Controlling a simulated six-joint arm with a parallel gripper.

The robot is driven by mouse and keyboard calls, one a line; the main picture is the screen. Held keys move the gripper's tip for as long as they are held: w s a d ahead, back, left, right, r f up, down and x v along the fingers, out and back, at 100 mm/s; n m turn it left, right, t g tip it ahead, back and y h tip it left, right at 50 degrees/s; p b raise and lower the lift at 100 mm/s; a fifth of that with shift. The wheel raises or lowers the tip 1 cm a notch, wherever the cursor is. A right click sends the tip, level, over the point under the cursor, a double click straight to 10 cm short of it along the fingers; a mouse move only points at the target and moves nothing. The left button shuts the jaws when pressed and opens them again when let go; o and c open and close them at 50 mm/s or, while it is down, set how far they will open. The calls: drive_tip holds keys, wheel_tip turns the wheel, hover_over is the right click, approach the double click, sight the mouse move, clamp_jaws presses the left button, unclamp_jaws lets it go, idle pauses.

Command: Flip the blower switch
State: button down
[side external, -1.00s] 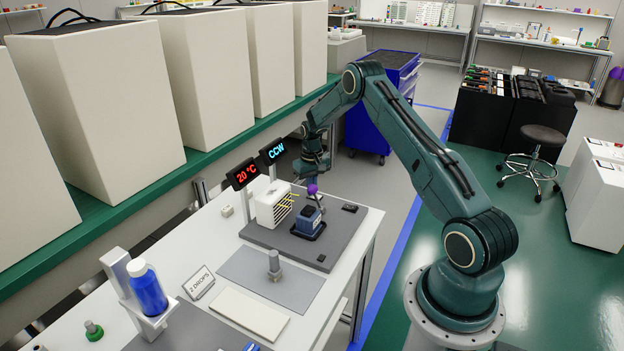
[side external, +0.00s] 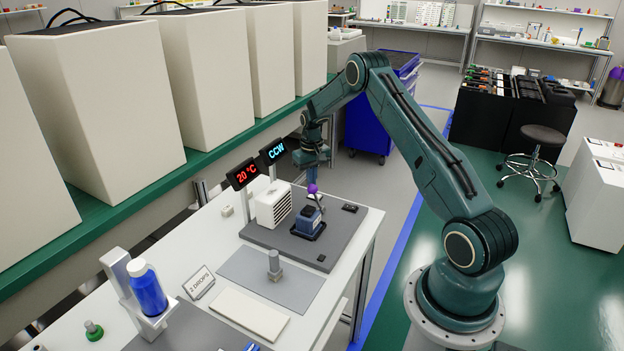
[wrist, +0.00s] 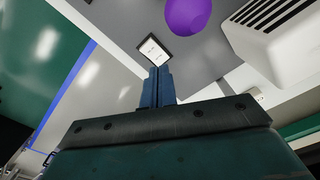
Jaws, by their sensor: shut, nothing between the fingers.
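The blower (side external: 273,204) is a white box with a slatted front on the dark grey mat, and part of it shows at the upper right of the wrist view (wrist: 285,35). A small black switch-like block (side external: 350,208) lies near the mat's right edge. The wrist view shows a dark-rimmed pale plate (wrist: 153,50) just beyond my fingertips; I cannot tell whether it is that same block. My gripper (side external: 312,180) is shut and empty, pointing down behind the purple ball (side external: 312,188); its blue fingers show in the wrist view (wrist: 157,72). Contact with the plate cannot be told.
The purple ball is above a blue device (side external: 308,220) beside the blower. Red "20°C" (side external: 242,174) and blue "CCW" (side external: 272,152) displays stand behind. A small dark block (side external: 321,258) is at the mat's front. A blue bottle (side external: 147,288) stands front left.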

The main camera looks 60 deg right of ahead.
drive_tip(key=shift+r, duration=1.75)
